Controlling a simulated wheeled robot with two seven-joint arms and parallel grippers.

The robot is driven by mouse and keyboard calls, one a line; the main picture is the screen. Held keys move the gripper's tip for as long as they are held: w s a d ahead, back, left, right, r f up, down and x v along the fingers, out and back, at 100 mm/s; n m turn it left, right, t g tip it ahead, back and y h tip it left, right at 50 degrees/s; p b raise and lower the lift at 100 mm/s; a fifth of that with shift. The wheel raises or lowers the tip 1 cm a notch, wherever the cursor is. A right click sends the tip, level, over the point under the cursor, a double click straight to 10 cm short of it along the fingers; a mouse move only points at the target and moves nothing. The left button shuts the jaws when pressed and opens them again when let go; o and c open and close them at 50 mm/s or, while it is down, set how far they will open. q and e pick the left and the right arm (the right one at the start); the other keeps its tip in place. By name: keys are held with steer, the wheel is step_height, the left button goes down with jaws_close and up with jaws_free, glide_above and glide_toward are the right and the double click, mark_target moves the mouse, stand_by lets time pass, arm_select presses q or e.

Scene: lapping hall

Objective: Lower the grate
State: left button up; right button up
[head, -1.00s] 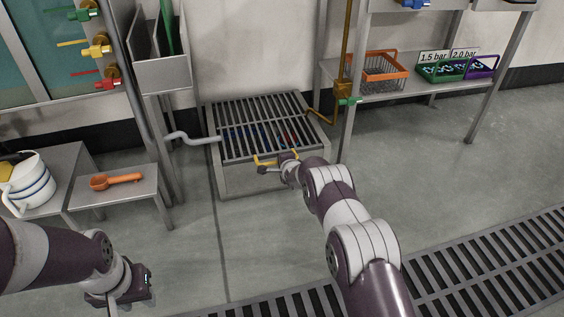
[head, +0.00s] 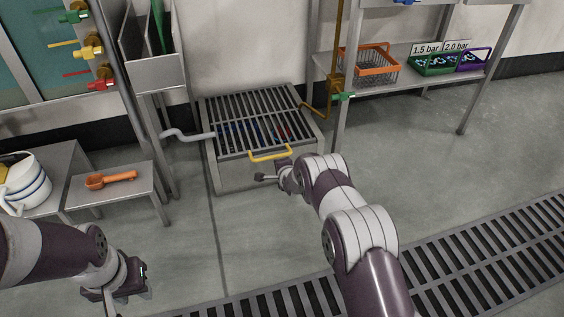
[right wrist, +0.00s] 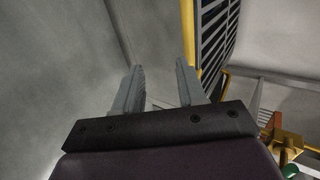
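The slatted metal grate (head: 250,118) lies across the top of a grey box-shaped basin (head: 235,178) by the wall. Blue and red things show dimly between its bars. Its yellow handle (head: 270,155) is at the front edge; the handle and grate (right wrist: 218,35) also show in the right wrist view. My right gripper (head: 268,178) is just in front of and below the handle, apart from it. In the right wrist view its two fingers (right wrist: 159,75) are spread with nothing between them. My left gripper (head: 118,285) hangs low at the left, its fingers unclear.
A small table (head: 130,195) with an orange scoop (head: 110,180) is at left. Shelves with baskets (head: 370,62) are at right. Floor in front is clear.

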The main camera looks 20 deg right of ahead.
arm_select(q)
step_height(320, 180, up, 7)
steer(key=p, duration=0.5)
arm_select(e)
steer(key=r+v, duration=0.1)
steer(key=v, duration=0.8)
steer(key=shift+r, duration=0.15)
steer(key=shift+w, duration=0.1)
